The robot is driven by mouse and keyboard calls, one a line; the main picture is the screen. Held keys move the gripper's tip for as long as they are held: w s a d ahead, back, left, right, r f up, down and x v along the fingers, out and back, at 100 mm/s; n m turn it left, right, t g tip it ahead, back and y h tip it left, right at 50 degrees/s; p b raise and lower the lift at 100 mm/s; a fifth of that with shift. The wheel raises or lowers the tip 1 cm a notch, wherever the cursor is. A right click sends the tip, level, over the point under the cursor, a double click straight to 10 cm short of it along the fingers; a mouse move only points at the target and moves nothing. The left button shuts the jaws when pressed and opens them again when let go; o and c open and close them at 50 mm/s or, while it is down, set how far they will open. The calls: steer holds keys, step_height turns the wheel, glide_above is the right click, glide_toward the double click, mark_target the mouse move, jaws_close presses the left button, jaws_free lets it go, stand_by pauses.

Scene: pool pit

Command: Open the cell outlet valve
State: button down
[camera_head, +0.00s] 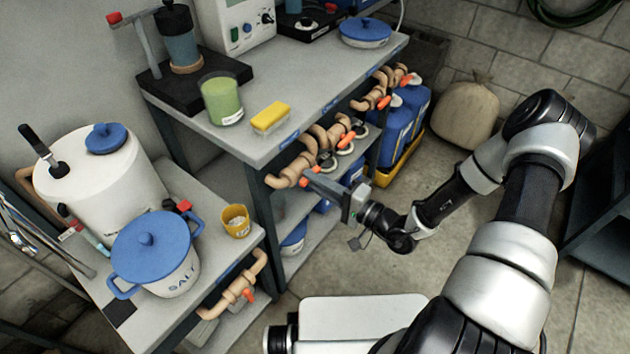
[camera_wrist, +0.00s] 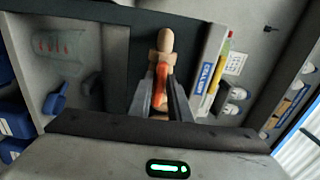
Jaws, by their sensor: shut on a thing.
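The valve at the near end of the bench front is a tan pipe fitting (camera_head: 285,180) with an orange-red handle. In the wrist view, the handle (camera_wrist: 161,79) lies lengthwise between my two fingers, with the tan pipe (camera_wrist: 166,42) beyond it. My gripper (camera_head: 311,176) reaches in from the right and is shut on this handle; it also shows in the wrist view (camera_wrist: 162,95). The fingers hide part of the handle and the valve body. A blue label (camera_wrist: 209,82) with white text is on the bench edge beside the valve.
More tan valves with orange handles (camera_head: 347,138) line the bench edge farther back. Above them, the grey benchtop (camera_head: 225,145) holds a green cup (camera_head: 222,100) and a yellow sponge (camera_head: 270,117). Blue containers (camera_head: 400,125) stand below. A lower bench at left has another valve (camera_head: 240,288).

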steer(key=c, duration=1.8)
jaws_free()
steer(key=shift+o, duration=0.2)
steer(key=p+v, duration=0.1)
steer(key=v, duration=1.6)
steer(key=shift+s+d, duration=0.15)
